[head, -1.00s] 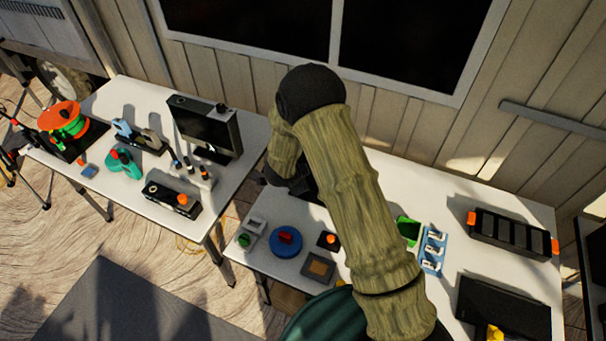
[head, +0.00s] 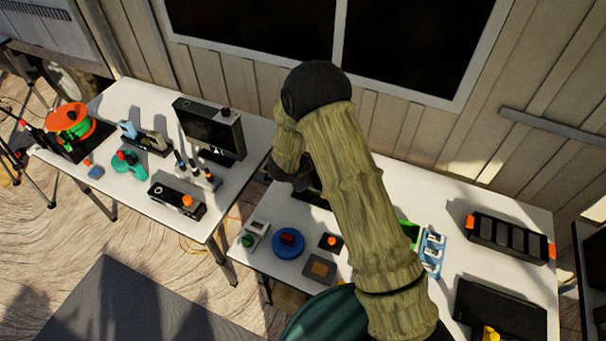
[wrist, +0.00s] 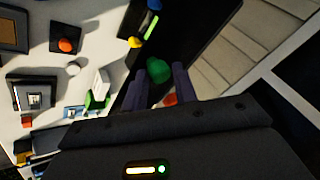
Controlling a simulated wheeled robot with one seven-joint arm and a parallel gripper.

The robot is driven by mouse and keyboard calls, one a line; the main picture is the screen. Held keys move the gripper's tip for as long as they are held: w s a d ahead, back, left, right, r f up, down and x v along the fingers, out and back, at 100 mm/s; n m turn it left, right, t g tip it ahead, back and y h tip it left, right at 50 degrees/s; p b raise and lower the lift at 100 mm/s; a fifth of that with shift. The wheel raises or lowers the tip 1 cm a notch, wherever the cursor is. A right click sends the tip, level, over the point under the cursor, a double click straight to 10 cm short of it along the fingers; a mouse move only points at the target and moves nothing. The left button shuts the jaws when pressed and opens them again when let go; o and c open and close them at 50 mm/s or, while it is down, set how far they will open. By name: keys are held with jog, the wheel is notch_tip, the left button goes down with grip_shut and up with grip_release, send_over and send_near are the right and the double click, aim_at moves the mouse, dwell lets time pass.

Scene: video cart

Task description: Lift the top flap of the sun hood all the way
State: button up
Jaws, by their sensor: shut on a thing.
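In the wrist view my gripper (wrist: 156,76) has its two dark purple fingers on either side of a round green knob (wrist: 158,69), and it is shut on it. The knob stands against a dark flat panel (wrist: 196,28), which looks like part of the sun hood; I cannot tell which flap it is or how far it is raised. In the head view my arm covers the gripper and most of the hood. Only a dark edge shows beside the arm.
On the right table are a blue disc (head: 288,243) with a red handle, a small box with an orange knob (head: 331,242), a blue rack (head: 432,249) and a black tray (head: 508,238). The left table holds a monitor (head: 210,128). The wall is close behind.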

jog(key=o, duration=0.7)
jog(key=shift+w+d+r, duration=0.35)
jog(key=shift+w+d, duration=0.05)
jog(key=shift+w, duration=0.2)
jog(key=shift+o, duration=0.8)
jog(key=shift+w+f, duration=0.15)
jog(key=shift+w+d+f, duration=0.1)
jog(key=shift+f, duration=0.1)
jog(key=shift+s+a+r, duration=0.1)
jog(key=shift+s+a, duration=0.1)
jog(key=shift+a, duration=0.1)
jog(key=b+v, duration=0.1)
jog(key=v, duration=1.5)
jog(key=shift+s+r, duration=0.2)
jog(key=shift+r, duration=0.2)
jog(key=shift+d, duration=0.15)
